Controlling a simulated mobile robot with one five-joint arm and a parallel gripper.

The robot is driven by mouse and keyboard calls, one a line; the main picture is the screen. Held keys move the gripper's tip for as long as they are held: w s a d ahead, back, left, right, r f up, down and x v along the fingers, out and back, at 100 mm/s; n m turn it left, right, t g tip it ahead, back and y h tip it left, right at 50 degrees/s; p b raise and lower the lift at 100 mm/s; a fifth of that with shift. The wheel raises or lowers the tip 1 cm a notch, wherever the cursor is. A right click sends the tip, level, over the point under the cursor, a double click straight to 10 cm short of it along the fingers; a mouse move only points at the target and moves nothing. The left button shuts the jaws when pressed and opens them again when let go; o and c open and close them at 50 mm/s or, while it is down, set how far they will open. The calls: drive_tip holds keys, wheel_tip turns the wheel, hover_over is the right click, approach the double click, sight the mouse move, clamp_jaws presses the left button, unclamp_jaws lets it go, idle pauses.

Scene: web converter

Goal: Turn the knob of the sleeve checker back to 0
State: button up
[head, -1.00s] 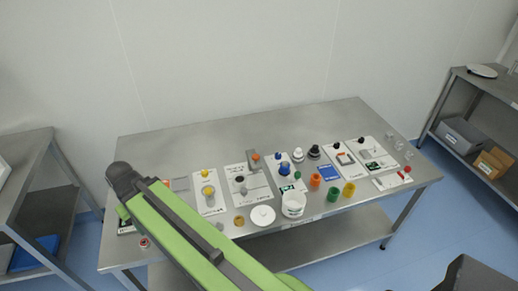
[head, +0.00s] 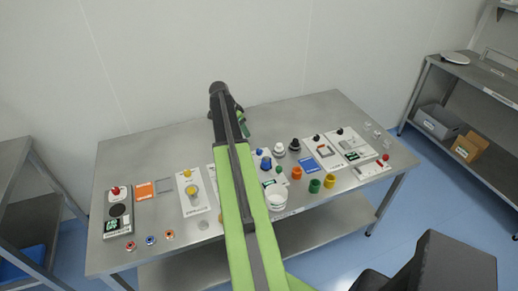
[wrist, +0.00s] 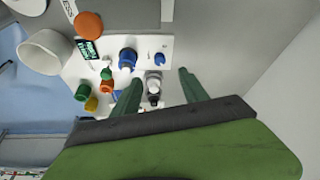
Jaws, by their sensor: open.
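Several white panels with knobs stand on the steel table. I cannot read their labels, so I cannot tell for sure which is the sleeve checker. One panel (wrist: 147,46) in the wrist view carries a small blue knob (wrist: 160,58), a larger blue knob-like part (wrist: 127,60) and a dark green display (wrist: 88,50). In the head view my arm partly covers this panel's left side, and its blue part (head: 266,163) shows. My gripper (wrist: 160,86) is open, its green fingers apart. A white-topped grey piece (wrist: 153,88) appears between them, with no clear contact.
Orange (head: 296,173), green (head: 314,186) and yellow (head: 330,181) cups and a white tub (head: 276,199) stand near the front. Black-topped pieces (head: 295,145) stand to the right. The table's back strip (head: 300,113) is clear before the wall.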

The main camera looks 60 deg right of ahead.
drive_tip(key=d, duration=0.2)
drive_tip(key=b, duration=1.6)
approach(259, 150)
drive_tip(key=shift+m, duration=0.3)
drive_tip(key=x, duration=0.9)
drive_tip(key=shift+a, duration=0.1)
drive_tip(key=shift+r, duration=0.15)
clamp_jaws()
